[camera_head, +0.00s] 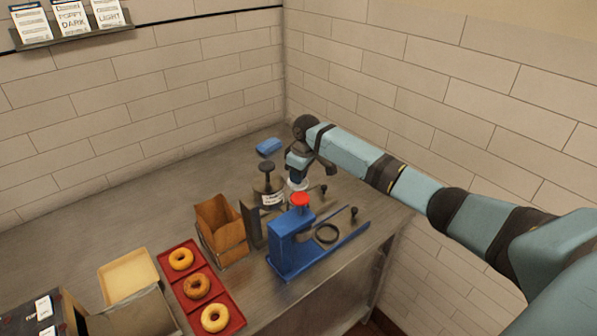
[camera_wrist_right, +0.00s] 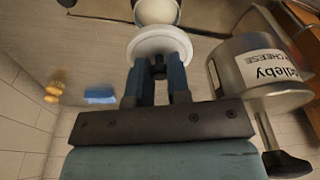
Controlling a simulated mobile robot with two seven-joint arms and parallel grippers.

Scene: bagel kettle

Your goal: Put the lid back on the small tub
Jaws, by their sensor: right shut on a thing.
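My right gripper (camera_head: 297,172) reaches in from the right, low over the counter behind the blue press. In the right wrist view, my right gripper (camera_wrist_right: 158,70) is shut on the knob of a round white lid (camera_wrist_right: 160,43). The small white tub (camera_wrist_right: 157,12) shows just beyond the lid at the top edge, partly cut off. The lid overlaps the tub in the picture; I cannot tell whether they touch. In the head view, only a bit of white shows under the gripper, partly hidden. My left gripper is not in view.
A steel container with a label (camera_wrist_right: 262,68) stands close beside the gripper. The blue press (camera_head: 290,245) with a red knob stands in front. A blue block (camera_head: 268,147) lies behind. A wooden holder (camera_head: 220,228) and red bagel tray (camera_head: 188,270) are left. Back-left counter is clear.

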